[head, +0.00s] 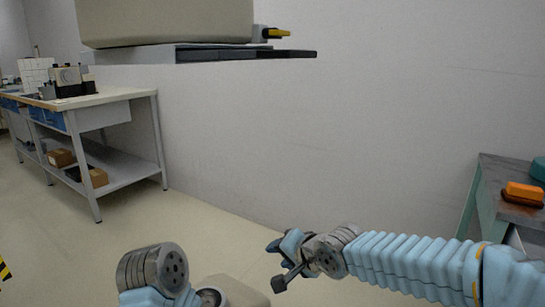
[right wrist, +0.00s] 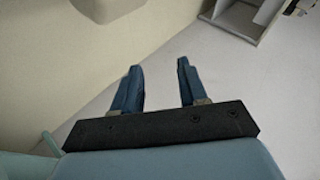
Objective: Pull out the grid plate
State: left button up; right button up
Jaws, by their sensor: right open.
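I cannot make out a grid plate for certain in either view. My right gripper (head: 279,264) is low in the middle of the head view, over the pale floor. The right wrist view shows its two blue fingers (right wrist: 160,68) apart with nothing between them. Only links of my left arm show at the bottom left of the head view; its gripper is out of the picture.
A workbench (head: 115,95) with a lower shelf stands left. A table (head: 505,177) bearing an orange item (head: 523,193) is at the right edge. A beige body (head: 165,20) with a dark flat piece (head: 250,54) hangs across the top. The middle floor looks clear.

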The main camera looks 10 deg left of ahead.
jog(key=s+a+r+m+t+y, duration=0.1)
jog(key=s+a+r, duration=0.1)
jog(key=r, duration=0.6)
jog(key=s+a+r+t+y, duration=0.1)
jog(key=s+r, duration=0.2)
jog(key=r, duration=0.6)
jog(key=m+t+y+b, duration=0.2)
jog(key=m+t+y, duration=0.1)
jog(key=m+t, duration=0.15)
send_near(229, 53)
jog(key=shift+g, duration=0.25)
jog(key=p+x, duration=0.4)
jog(key=x, duration=0.8)
jog(key=shift+r, duration=0.2)
jog(key=shift+w+a+f, duration=0.15)
jog(key=shift+w+a, duration=0.25)
jog(key=shift+w, duration=0.1)
grip_shut()
